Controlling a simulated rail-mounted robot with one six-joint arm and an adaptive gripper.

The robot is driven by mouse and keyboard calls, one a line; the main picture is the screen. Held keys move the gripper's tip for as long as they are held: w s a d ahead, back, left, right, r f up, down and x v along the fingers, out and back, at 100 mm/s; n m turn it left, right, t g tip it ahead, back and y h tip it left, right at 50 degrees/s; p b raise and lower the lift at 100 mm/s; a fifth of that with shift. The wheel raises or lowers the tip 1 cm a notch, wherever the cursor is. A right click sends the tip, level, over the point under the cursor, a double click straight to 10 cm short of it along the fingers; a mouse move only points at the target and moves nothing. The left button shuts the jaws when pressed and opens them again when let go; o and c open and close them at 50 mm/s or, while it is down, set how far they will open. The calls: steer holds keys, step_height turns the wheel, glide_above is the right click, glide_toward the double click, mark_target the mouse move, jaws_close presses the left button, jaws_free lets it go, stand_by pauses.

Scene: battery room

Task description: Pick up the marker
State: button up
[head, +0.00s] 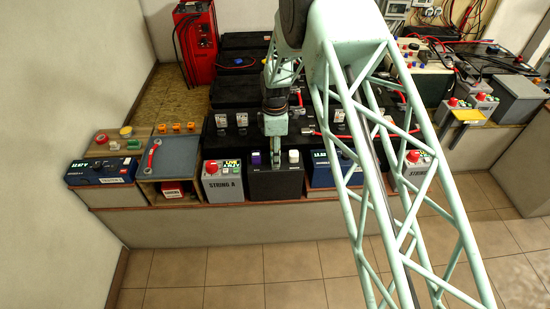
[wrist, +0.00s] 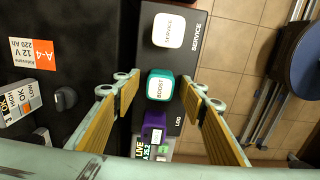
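A black box (head: 275,185) at the front of the bench carries a row of small coloured blocks with white tops. In the wrist view they are a white block (wrist: 168,30), a teal block (wrist: 160,87) lettered BOOST and a purple block (wrist: 153,130). I cannot tell which of them, if any, is the marker. My gripper (wrist: 160,83) is open, with its yellow-padded fingers on either side of the teal block and gaps showing on both sides. In the head view my gripper (head: 276,152) hides the teal block, between the purple block (head: 256,158) and the white block (head: 293,156).
A grey STRING A box (head: 223,187) with a red button stands left of the black box, and a blue unit (head: 322,176) stands right. Black batteries (head: 240,90) fill the bench behind. The tiled floor (head: 230,265) in front is clear.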

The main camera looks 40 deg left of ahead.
steer(key=c, duration=1)
steer(key=shift+o, duration=0.2)
steer(key=shift+r, duration=0.2)
steer(key=shift+r+p, duration=0.4)
steer(key=shift+r, duration=1.05)
steer(key=shift+d+r, duration=0.1)
steer(key=shift+r, duration=0.1)
steer(key=s+d, duration=0.4)
steer(key=d, duration=0.2)
steer(key=s+d+r+p, duration=0.1)
steer(key=s+d, duration=0.3)
steer(key=d, duration=0.3)
steer(key=shift+d+r+p, duration=0.15)
steer(key=shift+d+p, duration=0.15)
steer(key=shift+s, duration=0.1)
